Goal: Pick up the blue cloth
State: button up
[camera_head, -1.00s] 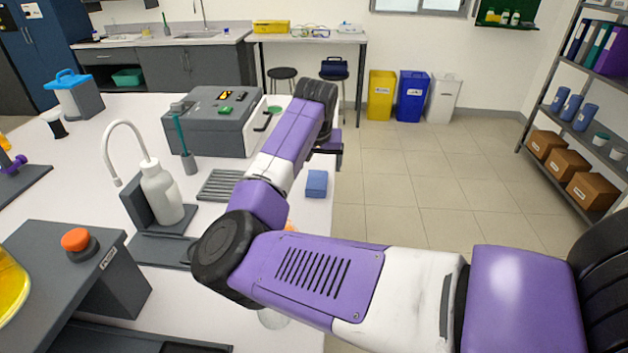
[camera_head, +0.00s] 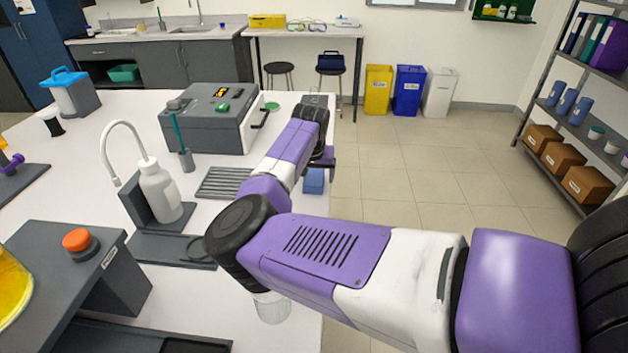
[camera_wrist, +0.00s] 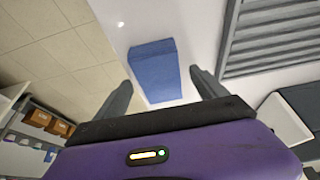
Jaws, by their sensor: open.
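The blue cloth (camera_head: 314,181) is a folded block lying on the white bench near its right edge, partly behind my arm in the head view. In the wrist view the blue cloth (camera_wrist: 155,70) lies ahead of and between the fingers. My gripper (camera_wrist: 158,92) is open and empty, its two dark fingers spread to either side of the cloth's near end. In the head view my gripper (camera_head: 320,162) hangs close by the cloth, mostly hidden by my wrist. I cannot tell the exact height of the fingers above it.
A grey ribbed rack (camera_head: 222,183) lies left of the cloth. A grey machine (camera_head: 208,118) stands behind it. A white wash bottle (camera_head: 160,190) and a clear glass vessel (camera_head: 272,306) stand nearer. The bench ends just right of the cloth, with open floor beyond.

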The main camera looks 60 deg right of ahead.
aim_at(314, 178)
jog(key=shift+f, duration=0.25)
dwell(0.4)
jog(key=c, duration=1.4)
jog(key=shift+c, duration=0.2)
jog(key=shift+r, duration=0.3)
notch_tip(314, 178, up, 20)
jog(key=b, duration=0.2)
